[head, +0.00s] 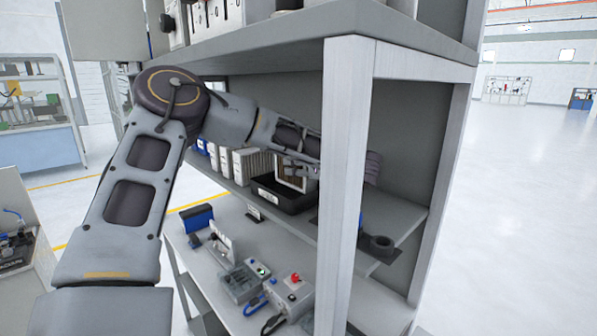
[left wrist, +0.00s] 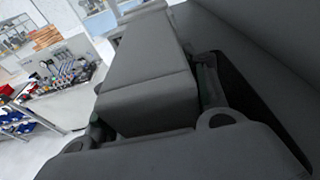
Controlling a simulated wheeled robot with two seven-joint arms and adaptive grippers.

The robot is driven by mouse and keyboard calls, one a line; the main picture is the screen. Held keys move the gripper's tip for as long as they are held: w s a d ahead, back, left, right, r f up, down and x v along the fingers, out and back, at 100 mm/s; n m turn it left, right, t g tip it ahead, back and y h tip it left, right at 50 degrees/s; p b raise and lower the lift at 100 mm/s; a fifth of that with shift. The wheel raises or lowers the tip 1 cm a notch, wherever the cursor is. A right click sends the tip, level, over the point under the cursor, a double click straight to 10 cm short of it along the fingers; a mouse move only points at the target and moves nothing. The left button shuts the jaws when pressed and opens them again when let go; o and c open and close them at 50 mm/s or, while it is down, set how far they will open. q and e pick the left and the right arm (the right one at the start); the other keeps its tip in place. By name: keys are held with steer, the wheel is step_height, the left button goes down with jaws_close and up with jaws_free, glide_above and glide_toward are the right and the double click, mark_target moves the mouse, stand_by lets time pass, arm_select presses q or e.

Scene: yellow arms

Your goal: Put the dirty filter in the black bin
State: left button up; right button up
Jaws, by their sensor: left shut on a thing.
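My left arm reaches in from the left, into the middle bay of the shelf unit. The filter is upright, at the black bin (head: 296,205) on the middle shelf. Its lower part is at the bin's rim; I cannot tell if it touches the bin. My right gripper is not in view.
A row of white filters (head: 243,164) stands left of the bin. A shelf post (head: 345,180) stands in front of the bay, right of the bin. Boxes and devices (head: 243,282) lie on the lower shelf.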

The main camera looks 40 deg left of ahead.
arm_select(q)
step_height(320, 180, down, 2)
steer(key=shift+f, duration=0.15)
stand_by(0.4)
steer(key=o, duration=1.1)
steer(key=shift+o, duration=0.2)
